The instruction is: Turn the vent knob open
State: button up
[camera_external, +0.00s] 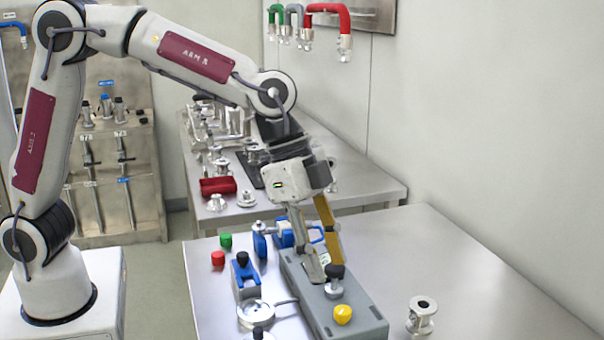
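A long grey box (357,299) lies on the steel table. On it stand a metal fitting (334,289) with a black knob (335,271) on top and, at its near end, a round yellow knob (342,314). No readable label shows which of these is the vent knob. My gripper (324,270) points down over the box, its two fingers spread apart with nothing visible between the tips. The tips are just behind and left of the black knob; whether they touch it, I cannot tell. The yellow knob is clear of the gripper.
Left of the box are a blue clamp (243,272), red cap (217,258), green cap (226,240) and round metal flange (255,313).

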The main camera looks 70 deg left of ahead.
jog(key=s+a+n+y, duration=0.3)
jog(key=s+a+n, duration=0.4)
jog(key=s+a, duration=0.9)
jog(key=s, duration=0.4)
jog(key=shift+r, duration=0.15)
dwell(0.7)
jog(key=shift+s+a, duration=0.1)
dwell(0.4)
jog(key=s+a+r+n+t, duration=0.3)
jog(key=s+a+r, duration=0.1)
jog(key=s+a, duration=0.3)
jog(key=shift+a+r+n+y, duration=0.3)
jog(key=shift+a+r+y, duration=0.1)
jog(key=shift+a, duration=0.35)
